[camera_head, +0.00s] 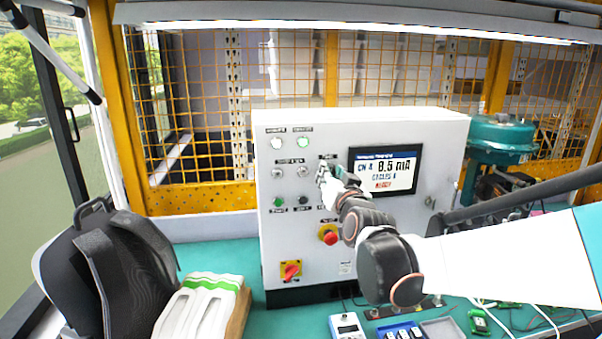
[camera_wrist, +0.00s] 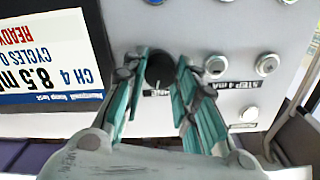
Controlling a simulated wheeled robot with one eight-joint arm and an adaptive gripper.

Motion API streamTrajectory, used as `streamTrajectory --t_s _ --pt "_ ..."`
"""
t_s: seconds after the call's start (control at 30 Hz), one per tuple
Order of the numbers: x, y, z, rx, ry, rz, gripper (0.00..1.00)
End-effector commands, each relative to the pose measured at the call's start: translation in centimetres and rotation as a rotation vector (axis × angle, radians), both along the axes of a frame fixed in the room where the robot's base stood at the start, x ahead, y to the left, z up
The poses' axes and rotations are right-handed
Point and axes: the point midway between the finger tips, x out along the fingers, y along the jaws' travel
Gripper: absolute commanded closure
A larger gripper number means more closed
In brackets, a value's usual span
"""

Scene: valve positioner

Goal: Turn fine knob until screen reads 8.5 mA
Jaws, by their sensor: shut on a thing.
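A white control box (camera_head: 364,221) stands on the green bench. Its dark-framed screen (camera_head: 383,171) shows channel 4 and 8.5 mA in large digits; it also shows, turned over, in the wrist view (camera_wrist: 42,58). My gripper (camera_head: 325,173) reaches the panel just left of the screen. In the wrist view its teal fingers (camera_wrist: 158,62) are on both sides of a round black knob (camera_wrist: 160,72) and shut on it. The label beside the knob is partly hidden, so I cannot read it. In the head view my gripper hides the knob.
Two small selector switches (camera_head: 277,172) sit left of my gripper. Below are a red round button (camera_head: 328,234) and a red rotary switch on a yellow plate (camera_head: 290,271). A teal actuator (camera_head: 500,140) stands right of the box. A backpack (camera_head: 100,262) and white-green gloves (camera_head: 205,303) lie left.

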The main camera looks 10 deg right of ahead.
Motion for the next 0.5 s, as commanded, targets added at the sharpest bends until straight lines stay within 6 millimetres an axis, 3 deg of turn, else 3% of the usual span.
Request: streamTrajectory --t_s 0.37,0.4,0.47,0.5 --pt "0.01 -0.01 -0.03 0.063 0.000 0.000 0.97" --pt "0.02 -0.01 -0.03 0.062 0.000 0.000 0.66" --pt "0.01 -0.01 -0.03 0.062 0.000 0.000 0.52" --pt "0.01 -0.01 -0.03 0.062 0.000 0.000 0.51"
